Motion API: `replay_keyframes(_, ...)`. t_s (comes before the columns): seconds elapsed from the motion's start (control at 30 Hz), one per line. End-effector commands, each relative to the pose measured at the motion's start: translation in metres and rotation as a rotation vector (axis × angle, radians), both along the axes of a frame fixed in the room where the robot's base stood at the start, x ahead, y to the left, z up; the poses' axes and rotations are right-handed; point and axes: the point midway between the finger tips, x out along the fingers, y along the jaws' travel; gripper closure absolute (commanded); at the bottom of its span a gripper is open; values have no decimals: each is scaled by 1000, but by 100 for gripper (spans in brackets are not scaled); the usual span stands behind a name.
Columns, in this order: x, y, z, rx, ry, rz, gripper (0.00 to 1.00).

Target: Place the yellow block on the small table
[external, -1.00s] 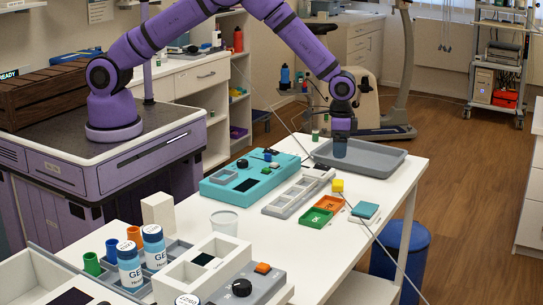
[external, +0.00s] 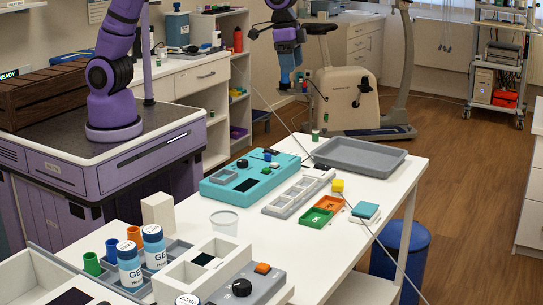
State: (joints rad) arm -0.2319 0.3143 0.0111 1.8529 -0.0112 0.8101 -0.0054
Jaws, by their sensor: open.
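The small yellow block (external: 337,186) sits on the long white table (external: 300,240), just behind the orange tray (external: 328,204). My gripper (external: 288,58) is raised well above and behind the table's far end, up and to the left of the yellow block and far from it. It is open, with nothing seen held in it; the blue bottle behind it makes its fingertips hard to separate. I cannot tell which surface is the small table.
A grey tray (external: 360,157) lies at the table's far end. A teal control box (external: 250,178), a grey compartment tray (external: 290,203), a green tray (external: 314,219) and a teal-topped block (external: 365,210) surround the yellow block. A thin rod crosses near it. An exercise bike (external: 350,95) stands behind.

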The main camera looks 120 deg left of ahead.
Motion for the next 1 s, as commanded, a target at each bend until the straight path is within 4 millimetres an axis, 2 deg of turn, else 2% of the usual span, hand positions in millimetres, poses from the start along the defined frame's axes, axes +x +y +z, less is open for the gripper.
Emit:
replay_keyframes(0.03,-14,-10,18,5,-18,-12,22)
replay_keyframes(0.2,-63,-40,61,14,-59,-51,22)
replay_keyframes(0.5,-160,-84,112,27,-136,-117,22)
replay_keyframes(0.77,-248,-112,128,37,-204,-175,22)
replay_keyframes(1.0,-322,-129,121,44,-262,-224,22)
